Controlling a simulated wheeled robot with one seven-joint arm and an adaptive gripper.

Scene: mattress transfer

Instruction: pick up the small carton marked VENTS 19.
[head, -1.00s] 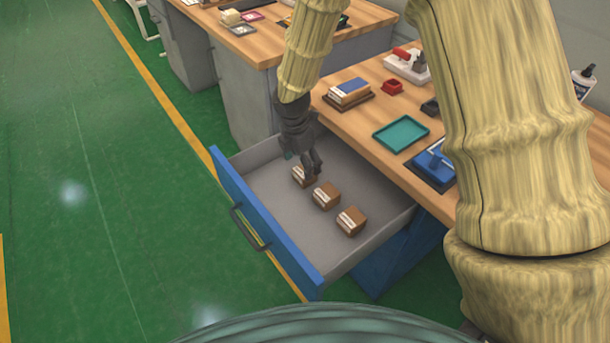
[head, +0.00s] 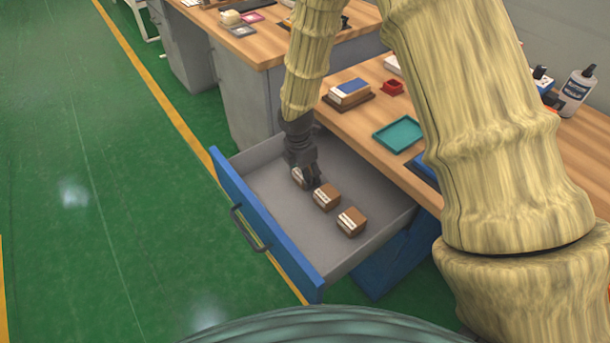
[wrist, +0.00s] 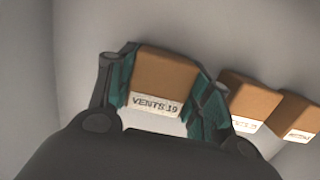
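The small carton marked VENTS 19 (wrist: 163,82) is brown with a white label, and lies in the open drawer (head: 268,202). In the head view this carton (head: 298,177) is the farthest of three in a row and is partly hidden by my gripper (head: 308,181). In the wrist view my gripper (wrist: 160,98) is open, with one green-padded finger on each side of the carton. The fingers look very close to its sides; I cannot tell whether they touch. The label faces the palm.
A middle carton (head: 326,196) and a near carton (head: 351,222) stand in the same drawer. The middle one is close to my right finger in the wrist view. Drawer walls surround them. A wooden worktop (head: 362,126) with a teal tray (head: 398,135) is beside the drawer.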

